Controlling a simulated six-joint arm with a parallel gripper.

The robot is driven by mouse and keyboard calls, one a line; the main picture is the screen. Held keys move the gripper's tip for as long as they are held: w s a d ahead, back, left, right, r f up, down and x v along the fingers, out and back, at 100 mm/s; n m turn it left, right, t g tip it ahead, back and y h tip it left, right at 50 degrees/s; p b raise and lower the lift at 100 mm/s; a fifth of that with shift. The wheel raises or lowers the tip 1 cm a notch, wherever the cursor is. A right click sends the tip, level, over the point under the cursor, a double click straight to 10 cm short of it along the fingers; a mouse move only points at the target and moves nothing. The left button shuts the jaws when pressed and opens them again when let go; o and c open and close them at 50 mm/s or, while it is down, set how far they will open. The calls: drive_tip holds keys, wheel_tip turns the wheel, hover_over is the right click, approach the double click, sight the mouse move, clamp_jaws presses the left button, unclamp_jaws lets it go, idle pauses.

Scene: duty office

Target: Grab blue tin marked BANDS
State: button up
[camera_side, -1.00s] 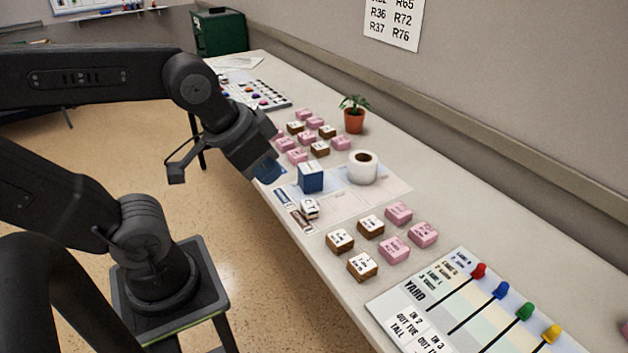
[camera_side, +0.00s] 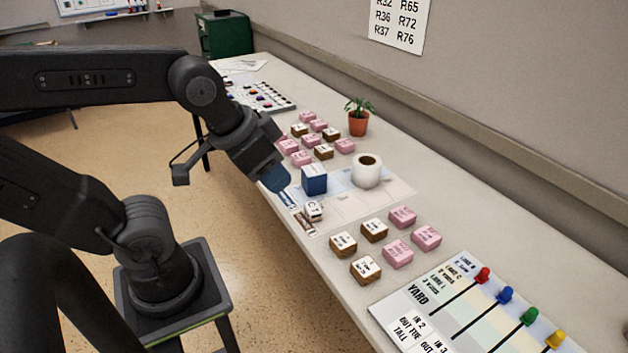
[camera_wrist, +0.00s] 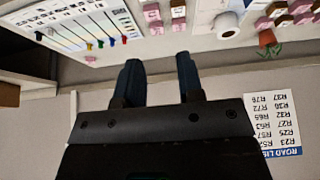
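A blue box-shaped tin (camera_side: 314,182) with a paler top stands upright on the printed sheet on the table; its marking is too small to read. My gripper (camera_side: 279,184) is left of the tin in the side view, close to the table's front edge, and a gap to the tin shows. In the wrist view my gripper (camera_wrist: 160,72) has its two dark blue fingers apart with nothing between them. The tin does not show in the wrist view.
A white tape roll (camera_side: 367,170) stands right of the tin. Pink and brown blocks (camera_side: 398,253) stand on both sides. A potted plant (camera_side: 358,121) and the yard board (camera_side: 470,305) are farther off.

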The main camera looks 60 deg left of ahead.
drive_tip(key=o, duration=1.1)
drive_tip(key=n+g+y, duration=0.4)
drive_tip(key=n+g, duration=0.1)
drive_tip(key=n, duration=1.1)
hover_over(314, 170)
drive_tip(key=d, duration=0.4)
wheel_tip(314, 170, down, 14)
drive_tip(key=x, duration=0.8)
drive_tip(key=shift+a, duration=0.2)
drive_tip(key=shift+y, duration=0.3)
drive_tip(key=shift+x, duration=2.8)
